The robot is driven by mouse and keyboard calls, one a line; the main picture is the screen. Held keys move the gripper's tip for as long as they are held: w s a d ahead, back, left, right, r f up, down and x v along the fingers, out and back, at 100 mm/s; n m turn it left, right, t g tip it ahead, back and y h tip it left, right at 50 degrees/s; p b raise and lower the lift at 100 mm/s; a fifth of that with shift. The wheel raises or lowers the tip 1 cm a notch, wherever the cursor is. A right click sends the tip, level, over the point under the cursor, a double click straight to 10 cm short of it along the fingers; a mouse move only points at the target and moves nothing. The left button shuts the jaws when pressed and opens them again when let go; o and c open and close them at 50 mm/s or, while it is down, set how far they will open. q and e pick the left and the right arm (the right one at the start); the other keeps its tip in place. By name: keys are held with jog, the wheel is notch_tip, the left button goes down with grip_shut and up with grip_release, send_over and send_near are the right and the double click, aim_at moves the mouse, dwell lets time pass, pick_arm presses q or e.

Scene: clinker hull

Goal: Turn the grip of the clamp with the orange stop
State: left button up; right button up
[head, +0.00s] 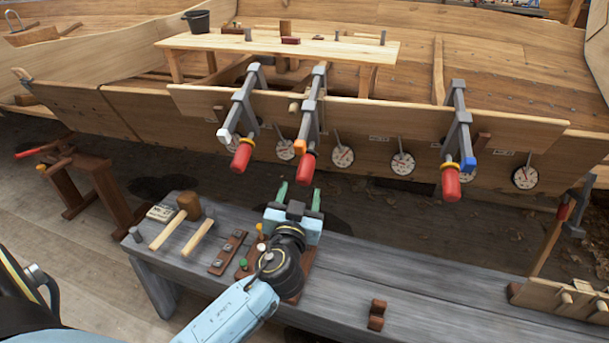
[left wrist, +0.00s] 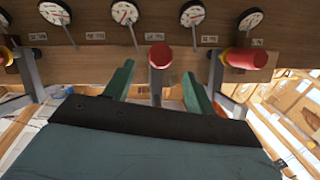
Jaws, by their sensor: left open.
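The clamp with the orange stop (head: 300,146) is the middle one of three grey clamps on the long plank. Its red grip (head: 306,168) hangs at the lower end, in front of the hull. My left gripper (head: 299,194) is open, its two green fingers pointing at the hull just below and in front of that grip. In the left wrist view the red grip (left wrist: 160,56) shows nearly end-on, between and beyond the open fingers (left wrist: 157,76); they appear apart from it. My right gripper is not in view.
A clamp with a white stop (head: 224,135) is on the left and one with a blue stop (head: 467,164) on the right, both with red grips. Several dial gauges (head: 343,156) line the hull. Below, the grey bench (head: 430,300) holds mallets (head: 188,205) and small parts.

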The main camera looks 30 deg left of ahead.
aim_at(303, 181)
pick_arm(q)
jog(key=x, duration=0.6)
jog(key=shift+w, duration=0.1)
jog(key=shift+w+a, duration=0.2)
jog(key=shift+w, duration=0.3)
jog(key=c, duration=1)
jog(key=shift+f, duration=0.1)
